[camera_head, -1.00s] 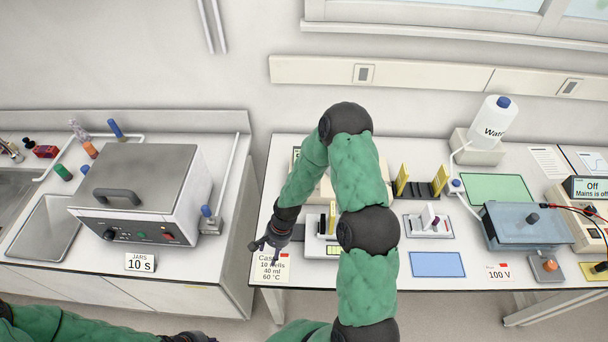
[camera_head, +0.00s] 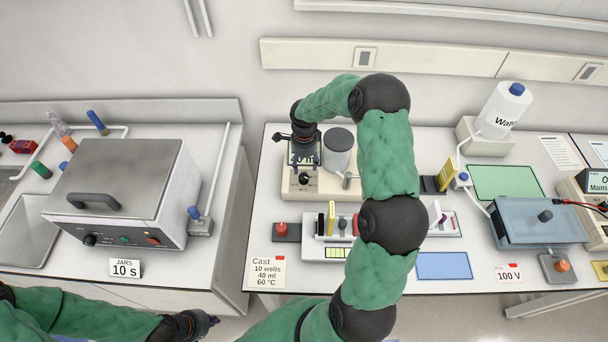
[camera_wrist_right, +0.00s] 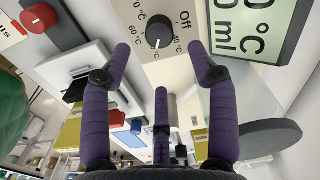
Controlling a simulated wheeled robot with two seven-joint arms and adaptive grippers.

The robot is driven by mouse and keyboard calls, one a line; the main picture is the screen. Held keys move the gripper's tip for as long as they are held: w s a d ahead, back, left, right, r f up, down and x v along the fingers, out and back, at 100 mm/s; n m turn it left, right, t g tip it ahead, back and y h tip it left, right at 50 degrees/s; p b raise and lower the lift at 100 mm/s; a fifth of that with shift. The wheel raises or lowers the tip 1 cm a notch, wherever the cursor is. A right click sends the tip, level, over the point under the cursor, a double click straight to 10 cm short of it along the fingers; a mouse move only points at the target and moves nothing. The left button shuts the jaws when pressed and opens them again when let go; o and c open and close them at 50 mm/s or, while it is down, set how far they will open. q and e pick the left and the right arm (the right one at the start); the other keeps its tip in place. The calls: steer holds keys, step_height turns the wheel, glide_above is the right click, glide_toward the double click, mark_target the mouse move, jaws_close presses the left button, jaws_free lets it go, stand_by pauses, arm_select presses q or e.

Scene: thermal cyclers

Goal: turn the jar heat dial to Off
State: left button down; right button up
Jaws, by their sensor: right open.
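The heat dial (camera_head: 304,178) is a small black knob on the front of a cream unit (camera_head: 330,187). In the right wrist view the dial (camera_wrist_right: 158,31) sits among marks for Off, 40, 60 and 70 °C. Its white line points down in the picture, not at Off. A grey-lidded jar (camera_head: 338,141) stands on the unit. My right gripper (camera_head: 305,160) is over the unit, just behind the dial in the head view. Its purple fingers (camera_wrist_right: 160,95) are spread and empty, apart from the dial. My left gripper (camera_head: 203,323) is low in front of the left bench; its fingers are unclear.
A gel casting stand with a red knob (camera_head: 282,228) is in front of the unit. A display (camera_wrist_right: 254,30) is beside the dial. A metal water bath (camera_head: 125,190) stands on the left bench. A blue tank (camera_head: 540,220) and a water bottle (camera_head: 502,108) are at right.

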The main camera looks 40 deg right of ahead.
mark_target(304, 176)
step_height(304, 176, down, 8)
steer(key=shift+p, duration=0.3)
steer(key=c, duration=1.1)
